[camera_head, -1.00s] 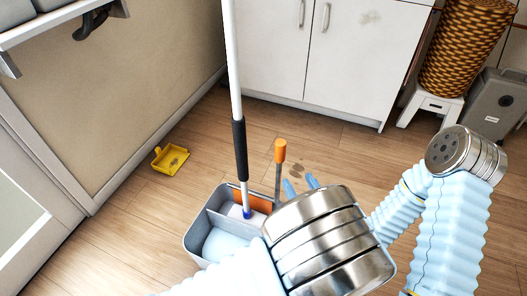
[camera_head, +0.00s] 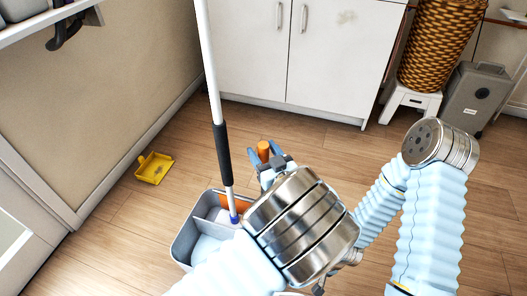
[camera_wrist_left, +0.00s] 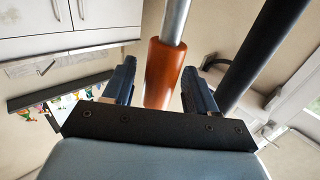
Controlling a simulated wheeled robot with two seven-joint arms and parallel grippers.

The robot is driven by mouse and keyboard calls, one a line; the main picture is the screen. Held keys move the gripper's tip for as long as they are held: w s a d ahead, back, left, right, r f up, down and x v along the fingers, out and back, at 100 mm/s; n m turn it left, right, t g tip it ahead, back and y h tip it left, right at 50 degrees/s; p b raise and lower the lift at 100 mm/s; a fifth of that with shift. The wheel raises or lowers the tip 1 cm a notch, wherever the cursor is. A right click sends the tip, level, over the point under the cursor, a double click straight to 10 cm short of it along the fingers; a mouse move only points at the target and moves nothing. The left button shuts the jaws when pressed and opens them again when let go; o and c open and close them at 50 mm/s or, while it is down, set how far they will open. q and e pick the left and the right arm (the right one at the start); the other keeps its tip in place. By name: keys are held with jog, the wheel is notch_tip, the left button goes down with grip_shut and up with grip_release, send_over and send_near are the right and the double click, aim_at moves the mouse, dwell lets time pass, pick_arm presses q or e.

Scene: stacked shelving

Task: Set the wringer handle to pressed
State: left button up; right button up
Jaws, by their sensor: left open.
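The wringer handle (camera_head: 263,151) has an orange grip; it stands at the mop bucket (camera_head: 182,243) in the head view. In the left wrist view the orange grip (camera_wrist_left: 162,75) and its grey rod show between my two fingers. My left gripper (camera_head: 264,147) is open, with one finger on each side of the grip and gaps showing in the wrist view. The handle's lower rod is hidden behind my left wrist in the head view. My right forearm runs behind my left wrist, and its gripper is mostly hidden there.
A mop (camera_head: 222,150) with a white pole and black sleeve stands in the bucket, close left of the handle. A yellow dustpan (camera_head: 154,168) lies on the floor to the left. White cabinets (camera_head: 335,60), a stool (camera_head: 410,100) and a grey bin (camera_head: 474,98) stand behind.

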pick_arm(q)
jog(key=shift+w, duration=0.1)
grip_shut()
jog(key=shift+w+d+r+m+g+p, duration=0.15)
jog(key=shift+w+d+r+g+p, duration=0.05)
jog(key=shift+w+p, duration=0.45)
jog(key=shift+w+d+r+m+g+p, duration=0.15)
jog(key=shift+w+g+p, duration=0.05)
jog(key=shift+w+p, duration=0.4)
jog(key=shift+m+g+h, duration=0.4)
jog(key=shift+m+g, duration=0.4)
jog(key=w+p, duration=0.1)
jog(key=w+d+f+p, duration=0.1)
jog(key=w, duration=0.1)
jog(key=w+d+f+p, duration=0.1)
jog(key=w, duration=0.1)
grip_release()
pick_arm(e)
jog(key=r, duration=0.1)
jog(key=a+r, duration=0.1)
jog(key=r, duration=0.3)
jog(key=shift+s+a+r, duration=0.15)
jog(key=shift+s+a, duration=0.2)
jog(key=shift+a, duration=0.05)
